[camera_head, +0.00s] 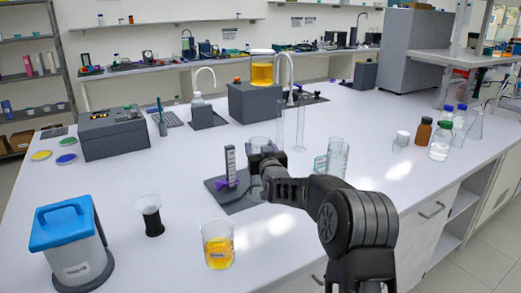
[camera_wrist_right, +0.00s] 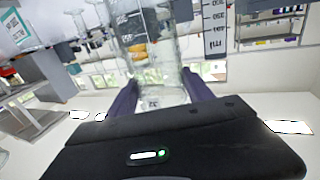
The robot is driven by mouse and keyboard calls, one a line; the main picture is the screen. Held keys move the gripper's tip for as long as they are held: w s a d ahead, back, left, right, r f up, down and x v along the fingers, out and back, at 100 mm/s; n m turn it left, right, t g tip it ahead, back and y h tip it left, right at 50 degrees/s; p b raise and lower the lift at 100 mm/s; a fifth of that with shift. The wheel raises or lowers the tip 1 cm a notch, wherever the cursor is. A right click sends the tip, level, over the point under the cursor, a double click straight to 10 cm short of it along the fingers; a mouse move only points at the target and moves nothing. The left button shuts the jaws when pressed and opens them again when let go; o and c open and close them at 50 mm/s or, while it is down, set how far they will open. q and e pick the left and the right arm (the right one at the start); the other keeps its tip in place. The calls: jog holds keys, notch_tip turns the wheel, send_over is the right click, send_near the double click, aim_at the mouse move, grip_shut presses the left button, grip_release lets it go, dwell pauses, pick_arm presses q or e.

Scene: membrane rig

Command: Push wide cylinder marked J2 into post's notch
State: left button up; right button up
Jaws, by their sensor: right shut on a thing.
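My right gripper (camera_head: 268,160) is shut on a clear, wide glass cylinder (camera_head: 256,189), partly hidden behind the gripper in the head view. In the right wrist view the cylinder (camera_wrist_right: 148,60) stands between the two fingers (camera_wrist_right: 160,98), with graduations and a small mark near its end that I cannot read surely. The upright post (camera_head: 230,162) with a white scale stands just left of the cylinder, on a dark grey base (camera_head: 243,203). A purple part (camera_head: 224,184) sits low on the post. I cannot tell whether cylinder and post touch. My left gripper is not in view.
Tall thin glass tubes (camera_head: 300,125) stand behind the gripper, and glass vessels (camera_head: 336,157) stand to its right. A beaker of orange liquid (camera_head: 218,247) is in front, and a black-based cup (camera_head: 151,217) is at left. Bare table lies between them.

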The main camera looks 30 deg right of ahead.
jog(key=o, duration=1.8)
jog(key=b+v, duration=0.2)
jog(key=v, duration=0.6)
jog(key=shift+w, duration=0.1)
jog(key=shift+f, duration=0.1)
